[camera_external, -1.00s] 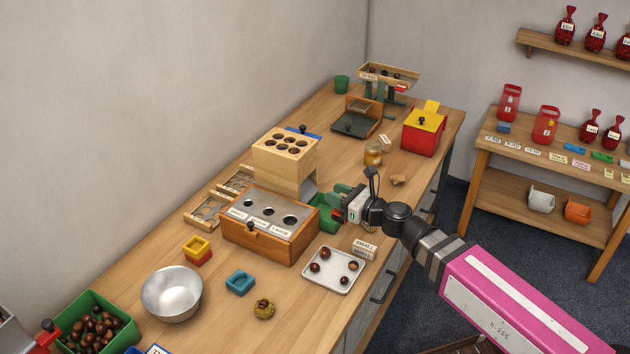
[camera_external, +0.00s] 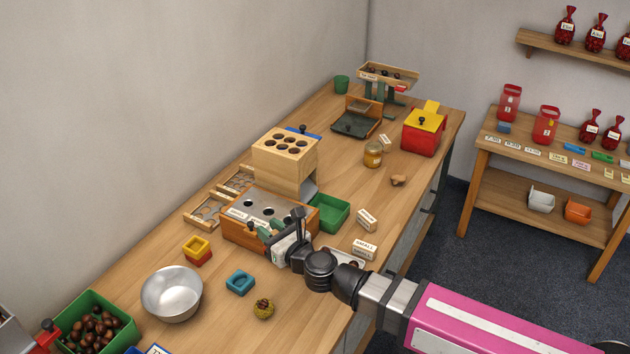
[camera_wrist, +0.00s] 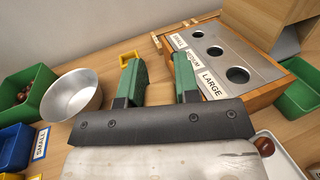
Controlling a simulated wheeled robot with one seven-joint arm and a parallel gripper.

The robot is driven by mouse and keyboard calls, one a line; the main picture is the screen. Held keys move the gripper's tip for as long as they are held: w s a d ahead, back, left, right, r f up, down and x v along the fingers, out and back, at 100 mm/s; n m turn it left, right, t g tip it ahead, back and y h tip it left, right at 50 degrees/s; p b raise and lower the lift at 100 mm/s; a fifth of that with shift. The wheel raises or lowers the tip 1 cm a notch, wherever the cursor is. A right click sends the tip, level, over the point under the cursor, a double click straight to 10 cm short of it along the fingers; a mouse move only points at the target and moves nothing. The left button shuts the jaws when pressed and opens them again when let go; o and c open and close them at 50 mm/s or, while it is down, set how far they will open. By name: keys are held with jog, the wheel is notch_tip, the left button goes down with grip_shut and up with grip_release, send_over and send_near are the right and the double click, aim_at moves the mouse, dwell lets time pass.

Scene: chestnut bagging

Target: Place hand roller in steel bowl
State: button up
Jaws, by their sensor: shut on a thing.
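The steel bowl (camera_external: 172,293) stands upright on the bench at the lower left, and its inside looks empty. In the wrist view the bowl (camera_wrist: 73,95) is left of my fingers, clearly apart from them. My gripper (camera_external: 264,231) is above the front of the wooden sorting box, right of the bowl. In the wrist view my gripper (camera_wrist: 158,72) shows two green fingers with a gap between them.
A spiky burr (camera_external: 263,308) lies in front. A green bin of chestnuts (camera_external: 125,342) is left of the bowl. The sorting box (camera_external: 237,234) is close to my fingers.

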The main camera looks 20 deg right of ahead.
jog(key=s+a+h, duration=0.1)
jog(key=s+a, duration=0.5)
jog(key=shift+m+t, duration=0.4)
jog(key=shift+m, duration=0.1)
jog(key=shift+w+d+f, duration=0.55)
jog(key=shift+w+f, duration=1.2)
jog(key=shift+w, duration=0.05)
jog(key=shift+w+d+f, duration=0.55)
jog(key=shift+w+f, duration=1.2)
jog(key=shift+f, duration=0.05)
jog(key=shift+w+d+f, duration=0.55)
jog(key=shift+w+f, duration=1.2)
jog(key=shift+w, duration=0.05)
